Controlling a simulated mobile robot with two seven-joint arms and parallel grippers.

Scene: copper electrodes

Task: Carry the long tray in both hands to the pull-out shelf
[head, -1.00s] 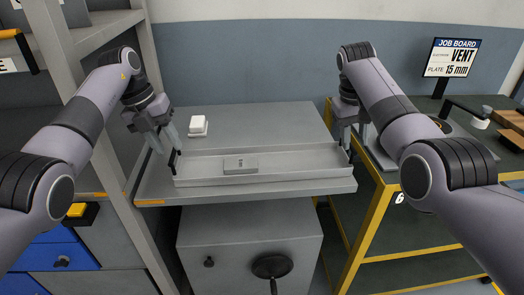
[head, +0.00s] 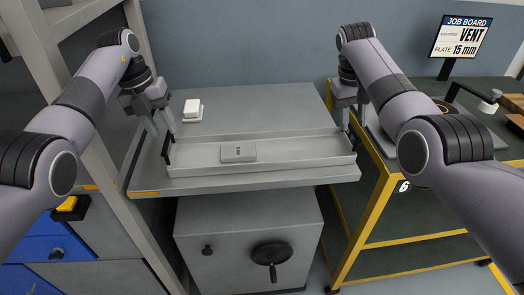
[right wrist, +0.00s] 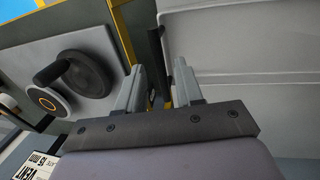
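The long tray (head: 300,169) is a shallow grey trough lying on the grey pull-out shelf (head: 262,103), along its front edge. A small grey block (head: 238,152) lies inside it. A black upright handle (head: 167,150) stands at the tray's left end. My left gripper (head: 162,132) is at that handle, its fingers apart. My right gripper (head: 346,116) is at the tray's right end. In the right wrist view its two fingers (right wrist: 158,72) are spread, with a dark handle-like bar (right wrist: 155,62) showing between them. Whether either finger touches a handle is unclear.
A yellow-framed bench (head: 372,212) is close on the right, a grey upright post (head: 88,130) on the left. A grey cabinet with a black handwheel (head: 271,254) is below. The job board (head: 459,37) reads VENT, 15 mm.

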